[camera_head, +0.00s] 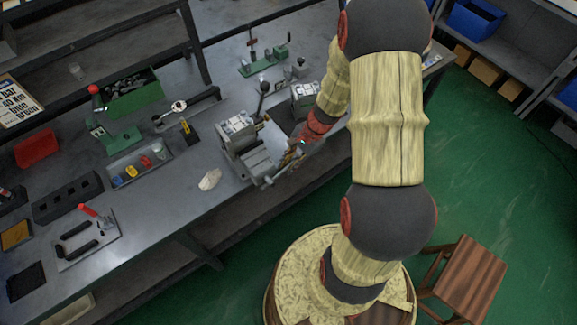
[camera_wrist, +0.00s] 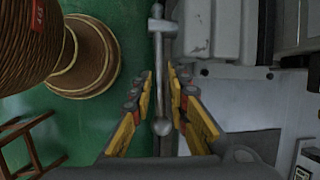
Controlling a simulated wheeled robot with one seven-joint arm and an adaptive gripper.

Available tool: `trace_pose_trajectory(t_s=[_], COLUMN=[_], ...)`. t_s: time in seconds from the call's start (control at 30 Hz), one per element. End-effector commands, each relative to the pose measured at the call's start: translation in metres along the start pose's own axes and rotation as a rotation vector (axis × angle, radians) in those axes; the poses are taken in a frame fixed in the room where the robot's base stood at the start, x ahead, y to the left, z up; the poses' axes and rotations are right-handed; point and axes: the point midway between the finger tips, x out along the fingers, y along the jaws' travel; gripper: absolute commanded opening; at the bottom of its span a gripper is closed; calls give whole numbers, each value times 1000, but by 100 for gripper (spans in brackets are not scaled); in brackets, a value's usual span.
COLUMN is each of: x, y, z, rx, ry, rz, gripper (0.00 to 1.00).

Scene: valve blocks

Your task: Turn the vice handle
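The grey vice (camera_head: 258,150) stands at the front edge of the workbench in the head view. Its handle is a grey bar with rounded ends, clear in the wrist view (camera_wrist: 160,55), where it runs from the top toward the picture's middle. My gripper (camera_wrist: 160,78) is open, with one yellow and dark finger on each side of the handle's lower part. Narrow gaps seem to show between the fingers and the bar. In the head view my gripper (camera_head: 295,150) is at the vice's right front side, and the handle is largely hard to make out there.
The workbench (camera_head: 190,215) also holds a green toggle clamp (camera_head: 122,138), a green bin (camera_head: 135,95) and a tray (camera_head: 140,165) of small coloured parts. A pale cloth-like lump (camera_head: 210,180) lies left of the vice. A wooden stool (camera_head: 465,275) stands on the green floor.

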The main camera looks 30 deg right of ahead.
Motion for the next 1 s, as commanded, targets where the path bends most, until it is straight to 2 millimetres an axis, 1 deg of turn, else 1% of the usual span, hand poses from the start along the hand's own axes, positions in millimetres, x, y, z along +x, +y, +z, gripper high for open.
trace_pose_trajectory(t_s=[0.1,0.33,0.63,1.0], x=[5,5,5,5], y=[0,0,0,0], z=[0,0,0,0], rx=[0,-1,-1,-2], ry=[0,0,0,0], rz=[0,0,0,0], gripper=[17,17,0,0])
